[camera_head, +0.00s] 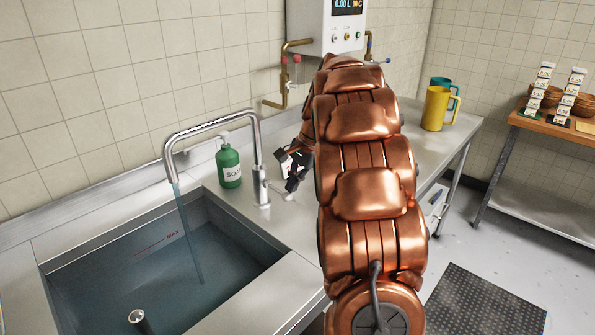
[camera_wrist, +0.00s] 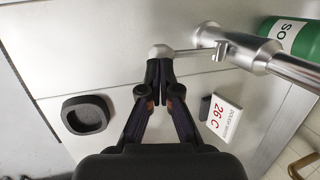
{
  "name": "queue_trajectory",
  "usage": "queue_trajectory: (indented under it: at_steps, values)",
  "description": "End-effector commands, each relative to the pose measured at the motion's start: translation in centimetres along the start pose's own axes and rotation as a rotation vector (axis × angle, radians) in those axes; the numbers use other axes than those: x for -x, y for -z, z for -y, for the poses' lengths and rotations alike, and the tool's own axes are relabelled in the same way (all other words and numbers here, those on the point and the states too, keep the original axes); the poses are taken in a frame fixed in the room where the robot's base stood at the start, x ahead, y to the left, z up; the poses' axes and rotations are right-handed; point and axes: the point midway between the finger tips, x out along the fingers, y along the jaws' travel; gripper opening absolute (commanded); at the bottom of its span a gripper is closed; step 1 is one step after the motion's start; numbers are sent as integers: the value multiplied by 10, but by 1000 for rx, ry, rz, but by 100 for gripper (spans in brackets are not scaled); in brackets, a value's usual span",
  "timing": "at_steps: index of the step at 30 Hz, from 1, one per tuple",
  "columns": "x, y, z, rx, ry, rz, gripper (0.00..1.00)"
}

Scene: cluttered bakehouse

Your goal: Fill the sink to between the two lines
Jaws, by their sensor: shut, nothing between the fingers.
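The steel sink (camera_head: 95,255) is at the lower left in the head view. A thin stream of water (camera_head: 190,235) runs from the spout of the tap (camera_head: 258,150) into bluish water (camera_head: 165,290). A red line marked MAX (camera_head: 158,243) shows on the far wall, above the water surface. I cannot make out a second line. My gripper (camera_head: 296,172) is beside the tap, over the counter. In the wrist view its fingertips (camera_wrist: 160,68) are shut and empty, right at the round knob of the tap lever (camera_wrist: 161,53); whether they touch is unclear.
A green soap bottle (camera_head: 229,165) stands behind the tap. A wall unit with a display (camera_head: 330,25) hangs behind. Yellow (camera_head: 435,108) and teal jugs stand farther right.

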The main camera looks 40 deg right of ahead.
Motion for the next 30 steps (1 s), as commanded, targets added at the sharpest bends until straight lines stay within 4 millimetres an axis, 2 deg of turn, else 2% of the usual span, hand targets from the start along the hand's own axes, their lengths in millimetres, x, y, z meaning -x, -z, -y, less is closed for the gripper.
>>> queue_trajectory:
  at_steps: [6,17,30]
  values:
    - [-9,-1,0,1,-1,1,0]
    - [-10,0,0,1,3,0,0]
    - [-28,3,-10,33,173,2,0]
